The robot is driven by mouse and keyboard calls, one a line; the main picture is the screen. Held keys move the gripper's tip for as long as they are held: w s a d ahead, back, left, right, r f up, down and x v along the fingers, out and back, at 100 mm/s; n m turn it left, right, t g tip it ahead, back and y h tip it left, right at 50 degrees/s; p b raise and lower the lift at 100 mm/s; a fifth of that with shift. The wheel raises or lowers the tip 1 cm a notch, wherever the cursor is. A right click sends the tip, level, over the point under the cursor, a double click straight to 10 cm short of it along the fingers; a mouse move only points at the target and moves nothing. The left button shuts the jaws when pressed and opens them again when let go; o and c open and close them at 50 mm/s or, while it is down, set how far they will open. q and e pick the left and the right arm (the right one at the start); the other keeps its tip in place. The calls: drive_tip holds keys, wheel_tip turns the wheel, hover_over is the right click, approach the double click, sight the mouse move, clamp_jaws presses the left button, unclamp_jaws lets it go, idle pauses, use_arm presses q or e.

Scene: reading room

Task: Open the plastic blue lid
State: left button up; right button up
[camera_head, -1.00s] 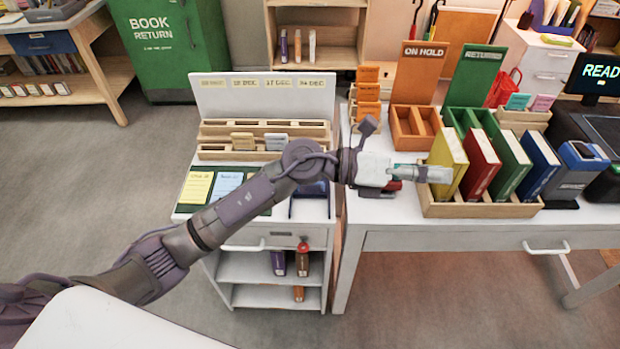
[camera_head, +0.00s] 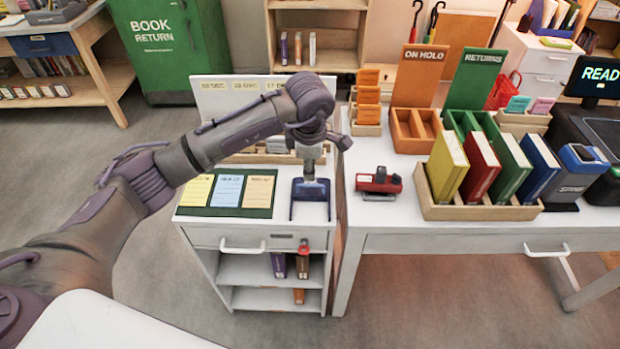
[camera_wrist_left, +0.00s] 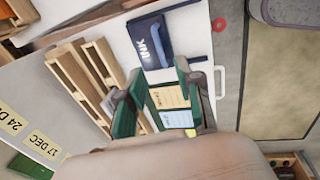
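A dark blue ink pad with a blue lid (camera_head: 312,191) lies on the white cabinet top in the head view. In the left wrist view the lid (camera_wrist_left: 152,42) reads "INK" and looks closed. My left gripper (camera_head: 311,178) points down over the pad's far part in the head view. In the left wrist view its two green-edged fingers (camera_wrist_left: 158,80) are spread apart with nothing between them. They appear beside the pad, and I cannot tell whether they touch it. My right gripper is not in view.
Coloured cards (camera_head: 228,190) on a green mat lie left of the pad. A wooden rack (camera_head: 262,157) stands behind, partly hidden by my arm. A red stamp-like device (camera_head: 379,182) sits on the desk to the right, near a wooden book tray (camera_head: 480,212).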

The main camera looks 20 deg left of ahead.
sight(310, 185)
use_arm(q)
drive_tip(key=f, duration=0.2)
drive_tip(key=w+f, duration=0.1)
drive_tip(key=f, duration=0.4)
drive_tip(key=shift+w+a, duration=0.15)
clamp_jaws()
